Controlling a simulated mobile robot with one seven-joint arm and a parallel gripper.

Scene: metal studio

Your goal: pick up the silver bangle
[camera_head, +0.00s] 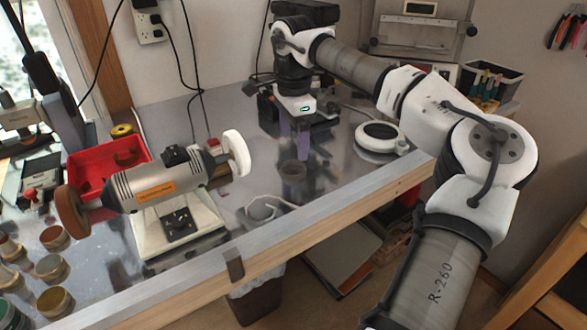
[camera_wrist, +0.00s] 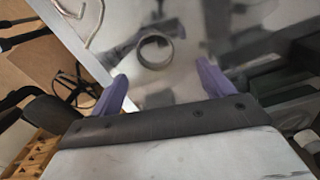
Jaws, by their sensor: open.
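The silver bangle (camera_head: 293,173) is a grey ring resting on the metal bench top (camera_head: 325,195), near the middle of the bench. My gripper (camera_head: 293,155) hangs over it, pointing down, with its two purple fingers apart and nothing held. In the wrist view the bangle (camera_wrist: 155,65) shows whole, just beyond the open fingers (camera_wrist: 162,75) and between their lines. The fingers look above the bangle; the exact gap is hard to tell.
A polishing machine (camera_head: 160,185) stands left, by a red tray (camera_head: 95,160) and several small round tins. A white ring-shaped device (camera_head: 379,138) lies right of my gripper. A pale cord (camera_head: 262,207) lies left of the bangle. The bench's wooden front edge (camera_head: 220,275) is near.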

